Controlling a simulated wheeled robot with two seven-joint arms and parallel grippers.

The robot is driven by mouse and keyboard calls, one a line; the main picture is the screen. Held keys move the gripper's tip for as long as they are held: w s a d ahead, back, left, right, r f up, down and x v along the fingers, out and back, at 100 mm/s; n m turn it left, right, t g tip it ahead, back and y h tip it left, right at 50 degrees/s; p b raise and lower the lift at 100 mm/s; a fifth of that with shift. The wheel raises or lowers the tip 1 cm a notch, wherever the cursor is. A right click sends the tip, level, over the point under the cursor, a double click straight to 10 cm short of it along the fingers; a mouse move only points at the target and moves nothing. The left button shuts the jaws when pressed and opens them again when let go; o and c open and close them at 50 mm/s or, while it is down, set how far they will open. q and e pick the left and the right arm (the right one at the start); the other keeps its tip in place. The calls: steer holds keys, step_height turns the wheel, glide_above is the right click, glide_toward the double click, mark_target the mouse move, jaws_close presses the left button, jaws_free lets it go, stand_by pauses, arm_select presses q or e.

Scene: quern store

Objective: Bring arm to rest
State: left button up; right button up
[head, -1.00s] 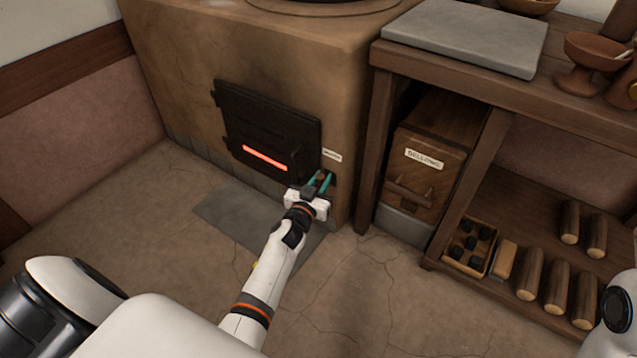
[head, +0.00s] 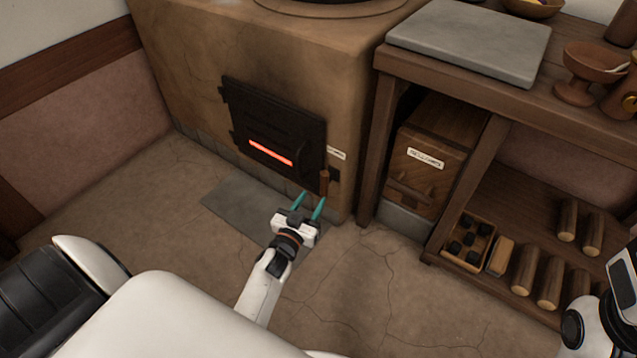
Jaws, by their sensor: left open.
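My left gripper (head: 308,206) is open and empty, its two teal fingers pointing toward the stove. It hovers over the grey floor plate (head: 232,205), a little short of the small brown handle (head: 324,182) at the lower right of the stove door. A gap shows between the fingertips and that handle. The black stove door (head: 272,128) is closed, with a glowing red slot. Part of my right arm (head: 600,325) shows at the right edge; its gripper is out of view.
The clay stove (head: 190,75) stands ahead. To its right is a wooden bench (head: 480,90) with a stone slab (head: 470,40), a bellows box (head: 425,160), a tray of dark lumps (head: 488,232) and several logs (head: 551,282). The floor (head: 370,290) below is clear.

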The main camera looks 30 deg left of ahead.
arm_select(q)
steer(key=shift+s+d, duration=0.1)
steer(key=shift+s, duration=0.9)
